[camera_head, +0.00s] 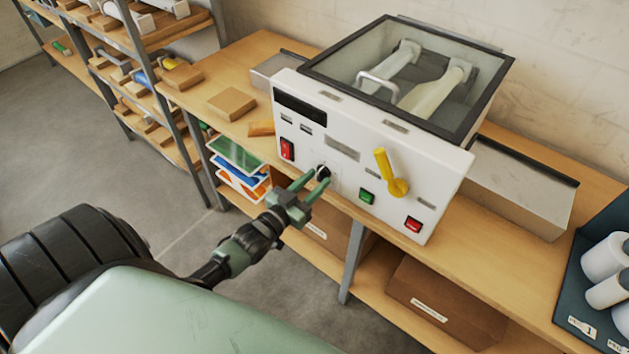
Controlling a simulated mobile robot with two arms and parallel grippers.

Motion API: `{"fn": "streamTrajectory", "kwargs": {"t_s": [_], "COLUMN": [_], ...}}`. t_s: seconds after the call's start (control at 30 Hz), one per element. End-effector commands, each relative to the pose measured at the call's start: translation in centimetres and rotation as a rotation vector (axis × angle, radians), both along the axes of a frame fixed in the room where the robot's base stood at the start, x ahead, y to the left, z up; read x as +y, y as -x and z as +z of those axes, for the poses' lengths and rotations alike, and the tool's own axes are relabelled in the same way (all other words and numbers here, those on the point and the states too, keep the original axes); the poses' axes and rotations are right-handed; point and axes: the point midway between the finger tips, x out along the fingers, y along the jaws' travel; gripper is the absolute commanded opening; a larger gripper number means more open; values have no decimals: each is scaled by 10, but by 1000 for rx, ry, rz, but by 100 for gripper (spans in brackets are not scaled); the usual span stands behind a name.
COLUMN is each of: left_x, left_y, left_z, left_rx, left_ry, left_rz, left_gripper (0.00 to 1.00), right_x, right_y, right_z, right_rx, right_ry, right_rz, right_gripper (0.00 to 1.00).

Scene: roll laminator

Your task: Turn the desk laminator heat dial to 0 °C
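The desk laminator (350,160) stands on the wooden bench, its white front panel facing me. The small dark heat dial (323,171) is low on the panel, left of the middle. My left gripper (321,178) is at this dial, its two green fingers parted, with a fingertip on either side of it. I cannot tell whether the fingers press on the dial. They partly cover the dial, and its pointer and scale are not readable. My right gripper is not in view.
The panel also has a red switch (287,149), a yellow lever (391,174), a green button (366,196) and a red button (413,224). A glass-lidded chamber (410,75) is behind. A metal tray (523,185) lies right, a wooden block (232,103) left.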

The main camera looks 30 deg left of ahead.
Motion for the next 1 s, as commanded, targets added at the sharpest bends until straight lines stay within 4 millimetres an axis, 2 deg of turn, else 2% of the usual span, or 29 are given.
{"fn": "streamTrajectory", "kwargs": {"t_s": [0.13, 0.23, 0.5, 0.7, 1.0], "left_x": [0, 1, 4, 6, 6], "left_y": [1, 8, 54, 75, 78], "left_z": [1, -1, -3, -1, 0], "left_rx": [-2, -1, 1, 0, -1], "left_ry": [-1, -1, 0, 0, 0], "left_rz": [0, 0, -1, 0, 0], "left_gripper": [34, 34, 34, 34, 34], "right_x": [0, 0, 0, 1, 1], "right_y": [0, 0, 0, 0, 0], "right_z": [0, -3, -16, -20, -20], "right_rx": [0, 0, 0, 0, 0], "right_ry": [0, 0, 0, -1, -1], "right_rz": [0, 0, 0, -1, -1], "right_gripper": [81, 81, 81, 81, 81]}}
